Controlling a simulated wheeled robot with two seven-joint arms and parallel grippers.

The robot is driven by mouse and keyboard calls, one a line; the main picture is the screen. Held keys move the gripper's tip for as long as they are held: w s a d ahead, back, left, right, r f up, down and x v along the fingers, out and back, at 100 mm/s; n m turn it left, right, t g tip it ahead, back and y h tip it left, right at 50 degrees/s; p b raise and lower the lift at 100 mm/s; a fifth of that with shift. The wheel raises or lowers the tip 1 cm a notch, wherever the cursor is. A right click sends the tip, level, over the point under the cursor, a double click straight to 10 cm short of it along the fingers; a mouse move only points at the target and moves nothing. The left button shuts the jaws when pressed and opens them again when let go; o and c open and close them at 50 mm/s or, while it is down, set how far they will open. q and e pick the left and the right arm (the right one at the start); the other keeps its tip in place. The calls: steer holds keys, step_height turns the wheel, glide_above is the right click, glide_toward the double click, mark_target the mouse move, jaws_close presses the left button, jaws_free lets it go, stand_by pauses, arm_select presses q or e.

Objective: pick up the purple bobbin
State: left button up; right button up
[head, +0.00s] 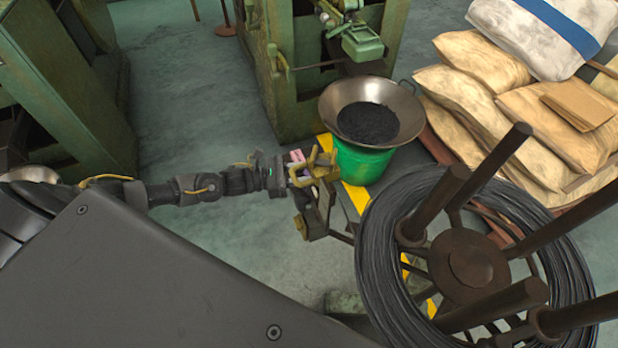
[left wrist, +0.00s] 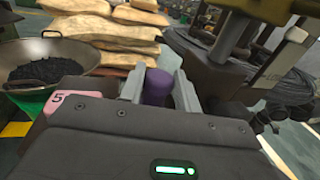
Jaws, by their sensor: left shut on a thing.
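The purple bobbin (left wrist: 157,87) stands between the two grey fingers of my left gripper (left wrist: 160,90) in the left wrist view. The fingers are shut on it, one on each side. Its lower part is hidden behind the gripper body. In the head view my left gripper (head: 314,170) is at the centre, by a small metal stand with yellowish brackets (head: 318,210). I cannot make out the bobbin there. My right gripper is not in view.
A pink piece marked 5 (left wrist: 70,100) is beside my left gripper. A wide pan of dark bits (head: 372,112) sits on a green bucket (head: 362,160) beyond it. A coil of black wire on a brown reel (head: 385,255) is at right. Stacked sacks (head: 490,60) and green machines (head: 280,80) stand behind.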

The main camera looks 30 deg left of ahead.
arm_select(q)
steer(key=shift+r, duration=0.15)
